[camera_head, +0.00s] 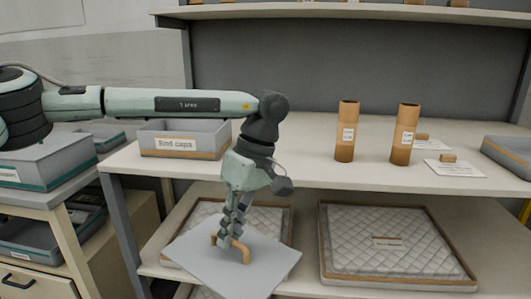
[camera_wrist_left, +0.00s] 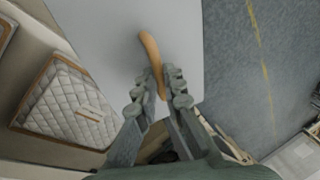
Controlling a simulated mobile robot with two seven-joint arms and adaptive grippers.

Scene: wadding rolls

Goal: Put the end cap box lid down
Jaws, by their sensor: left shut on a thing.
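The end cap box lid (camera_head: 265,268) is a flat grey panel with a tan wooden handle (camera_head: 245,254). In the head view my left gripper (camera_head: 232,240) is shut on the handle and holds the lid tilted, in front of the lower shelf. The lid (camera_wrist_left: 110,35) and its handle (camera_wrist_left: 152,60) also show in the left wrist view, with the handle between the fingers. The end cap box (camera_head: 184,143) is a grey bin labelled "End caps" with a tan lower edge, on the upper surface at the left. Its top is uncovered. My right gripper does not show.
Two brown tubes (camera_head: 346,131) (camera_head: 404,134) stand on the upper surface, with cards (camera_head: 455,168) beside them. A grey tray (camera_head: 510,152) is at the right edge. Quilted pads (camera_head: 385,245) lie below. The surface between the box and the tubes is clear.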

